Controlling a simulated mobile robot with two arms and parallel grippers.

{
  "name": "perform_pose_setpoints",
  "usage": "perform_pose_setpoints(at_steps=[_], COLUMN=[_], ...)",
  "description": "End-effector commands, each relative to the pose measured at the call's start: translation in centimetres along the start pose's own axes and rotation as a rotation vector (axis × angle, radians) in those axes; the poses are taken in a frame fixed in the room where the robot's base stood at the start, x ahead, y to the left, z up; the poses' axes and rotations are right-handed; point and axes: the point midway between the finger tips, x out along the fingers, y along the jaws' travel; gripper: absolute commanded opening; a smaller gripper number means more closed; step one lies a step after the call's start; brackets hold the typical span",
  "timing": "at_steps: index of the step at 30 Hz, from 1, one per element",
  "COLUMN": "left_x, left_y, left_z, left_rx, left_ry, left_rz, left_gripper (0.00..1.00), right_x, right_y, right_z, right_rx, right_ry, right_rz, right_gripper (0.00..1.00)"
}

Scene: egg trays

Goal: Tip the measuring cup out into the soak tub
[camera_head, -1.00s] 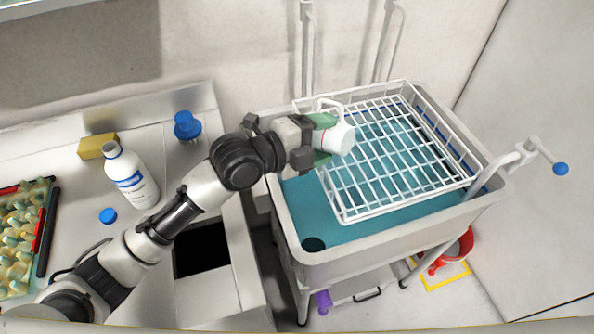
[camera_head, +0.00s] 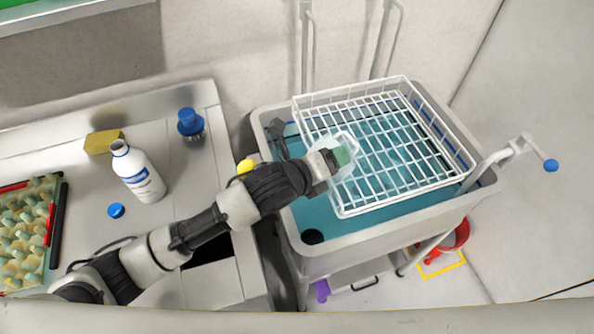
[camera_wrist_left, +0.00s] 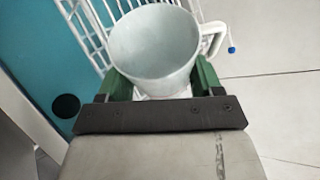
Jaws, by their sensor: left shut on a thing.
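The white measuring cup (camera_head: 345,140) is in my left gripper (camera_head: 341,157), over the left part of the soak tub (camera_head: 385,245). My left gripper is shut on it. In the left wrist view the cup (camera_wrist_left: 155,55) sits between the green fingers, its round mouth facing the camera and its handle at the right. Its visible inside is pale, and I cannot tell whether anything is in it. The tub holds blue-green liquid (camera_head: 300,215). My gripper hides part of the cup in the head view. My right gripper is not in view.
A white wire basket (camera_head: 400,150) lies across the tub, close to the cup. The steel counter at left bears a white bottle (camera_head: 138,172), a blue cap (camera_head: 116,211), a yellow sponge (camera_head: 104,141), a blue-topped brush (camera_head: 190,124) and an egg tray (camera_head: 50,240).

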Motion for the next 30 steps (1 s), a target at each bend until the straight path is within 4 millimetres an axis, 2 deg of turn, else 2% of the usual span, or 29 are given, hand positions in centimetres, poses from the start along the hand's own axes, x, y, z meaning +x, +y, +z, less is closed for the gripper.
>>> perform_pose_setpoints(at_steps=[1,3,6,10,14,23,25,30], left_x=[-0.5,-0.6,-0.8,-0.1,-0.3,1.1,0.9,1.0], left_y=[-1.0,-1.2,-1.6,-0.4,-1.9,-1.0,-1.5,-1.8], left_z=[0.6,0.7,1.0,0.0,-0.2,-3.0,-2.9,-3.2], left_rx=[0.045,0.104,0.19,0.33,0.446,0.75,0.8,0.879], left_ry=[-0.011,-0.027,-0.052,-0.087,-0.118,-0.196,-0.21,-0.23], left_rz=[0.018,0.042,0.077,0.138,0.187,0.321,0.343,0.377], left_gripper=[0.4,0.4,0.4,0.4,0.4,0.4,0.4,0.4], right_x=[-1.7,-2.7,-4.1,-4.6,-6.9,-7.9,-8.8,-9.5], right_y=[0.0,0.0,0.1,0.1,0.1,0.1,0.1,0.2], right_z=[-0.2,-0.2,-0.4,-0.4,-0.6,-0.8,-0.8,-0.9], right_rx=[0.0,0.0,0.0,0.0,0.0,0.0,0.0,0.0], right_ry=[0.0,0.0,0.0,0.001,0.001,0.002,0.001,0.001], right_rz=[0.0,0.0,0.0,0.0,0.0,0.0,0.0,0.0], right_gripper=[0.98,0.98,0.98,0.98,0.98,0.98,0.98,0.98])
